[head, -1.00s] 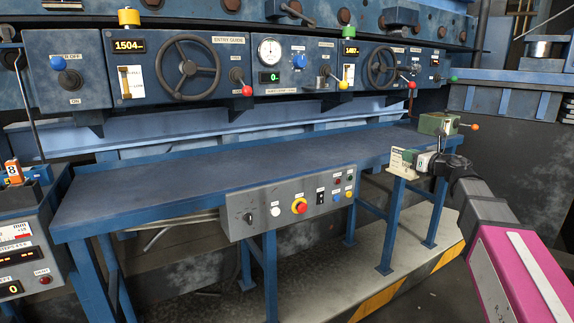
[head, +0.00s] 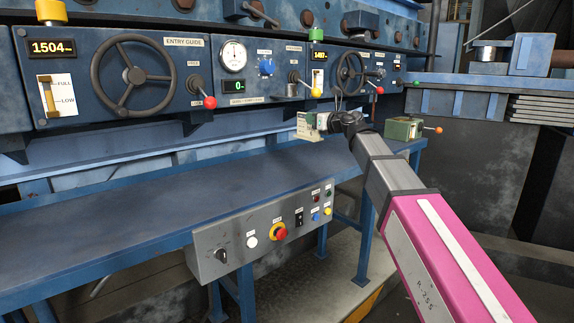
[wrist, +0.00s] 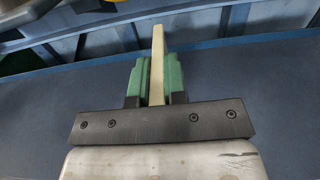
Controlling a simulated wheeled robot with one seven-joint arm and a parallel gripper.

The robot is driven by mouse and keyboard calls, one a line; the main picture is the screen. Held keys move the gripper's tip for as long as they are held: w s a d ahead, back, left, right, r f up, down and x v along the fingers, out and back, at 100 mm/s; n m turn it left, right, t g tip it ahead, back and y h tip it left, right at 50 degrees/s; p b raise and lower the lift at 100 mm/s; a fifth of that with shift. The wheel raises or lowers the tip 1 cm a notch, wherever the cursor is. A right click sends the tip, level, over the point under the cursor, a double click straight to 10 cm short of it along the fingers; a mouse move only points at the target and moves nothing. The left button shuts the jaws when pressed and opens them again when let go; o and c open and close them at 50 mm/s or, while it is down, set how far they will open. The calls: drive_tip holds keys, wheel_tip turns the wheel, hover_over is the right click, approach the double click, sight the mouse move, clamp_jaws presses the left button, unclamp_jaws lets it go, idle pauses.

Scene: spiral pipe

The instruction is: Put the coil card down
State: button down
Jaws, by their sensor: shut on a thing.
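The coil card (head: 306,127) is a small pale card with print on it, seen in the head view above the right part of the blue bench. In the wrist view the card (wrist: 158,60) shows edge-on as a thin cream strip. My gripper (head: 328,122) is shut on it. The green finger pads (wrist: 157,78) press the card from both sides in the wrist view. The card stands on edge over the bench top; I cannot tell whether its lower edge touches it.
The long blue bench (head: 130,225) has a bare top to the left. A green box with an orange-knobbed lever (head: 404,128) sits at the bench's right end. A grey button panel (head: 265,232) hangs on the front edge. Handwheels and levers (head: 133,75) line the console behind.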

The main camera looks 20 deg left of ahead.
drive_tip(key=shift+w+d+f, duration=1.35)
drive_tip(key=shift+d+f, duration=0.05)
drive_tip(key=shift+f, duration=0.45)
drive_tip(key=shift+w+d+f, duration=1.4)
drive_tip(key=shift+d+f, duration=0.05)
drive_tip(key=shift+f, duration=0.35)
drive_tip(key=shift+w+d+f, duration=1.35)
drive_tip(key=shift+d+f, duration=0.05)
drive_tip(key=shift+f, duration=0.45)
drive_tip(key=c, duration=1.2)
unclamp_jaws()
drive_tip(key=shift+f, duration=0.1)
drive_tip(key=shift+o, duration=0.2)
